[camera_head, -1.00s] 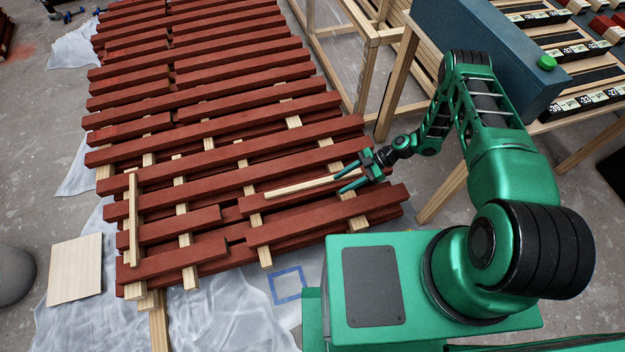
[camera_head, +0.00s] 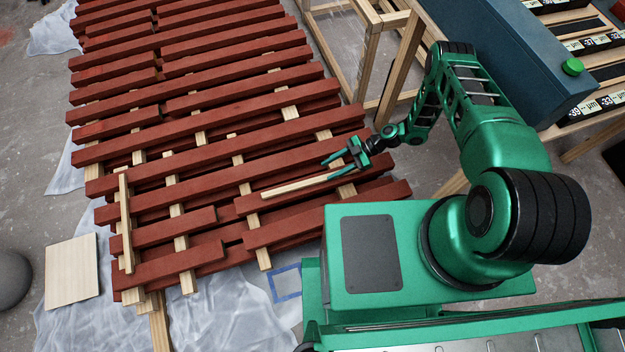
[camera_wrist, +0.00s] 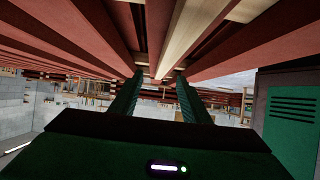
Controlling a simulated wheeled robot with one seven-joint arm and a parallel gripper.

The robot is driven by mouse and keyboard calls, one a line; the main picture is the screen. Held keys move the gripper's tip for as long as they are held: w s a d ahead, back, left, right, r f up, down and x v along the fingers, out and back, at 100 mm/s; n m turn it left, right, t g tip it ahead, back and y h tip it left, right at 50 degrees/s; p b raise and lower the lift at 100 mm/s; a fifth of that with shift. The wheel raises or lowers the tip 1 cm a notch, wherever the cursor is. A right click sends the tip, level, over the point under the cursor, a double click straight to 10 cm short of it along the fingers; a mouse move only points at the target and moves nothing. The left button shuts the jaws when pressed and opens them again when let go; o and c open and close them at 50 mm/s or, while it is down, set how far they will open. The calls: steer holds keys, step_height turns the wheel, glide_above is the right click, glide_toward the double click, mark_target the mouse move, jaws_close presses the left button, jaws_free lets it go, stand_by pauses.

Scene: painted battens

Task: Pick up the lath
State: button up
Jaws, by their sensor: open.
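A pale wooden lath (camera_head: 296,187) lies across the top of the dark red battens, near the right end of the stack. My gripper (camera_head: 327,168) is open and empty at the lath's right end. Its lower finger appears close to that end and its upper finger lies beyond it. In the wrist view a pale strip (camera_wrist: 187,38), which looks like the lath, runs down toward the gap between my two fingertips (camera_wrist: 160,76). I cannot tell whether the fingers touch it.
Red battens (camera_head: 200,95) lie in layers on pale crosspieces. Another pale strip (camera_head: 125,222) stands out at the left. A pale square board (camera_head: 72,272) lies on plastic sheeting. A wooden frame (camera_head: 396,65) and a blue cabinet (camera_head: 500,50) stand to the right.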

mark_target(314, 180)
steer(key=shift+x, duration=1.05)
steer(key=shift+s+x, duration=0.2)
steer(key=shift+x, duration=1.1)
steer(key=shift+s+x, duration=0.2)
steer(key=shift+x, duration=1.15)
steer(key=shift+d, duration=0.15)
jaws_close()
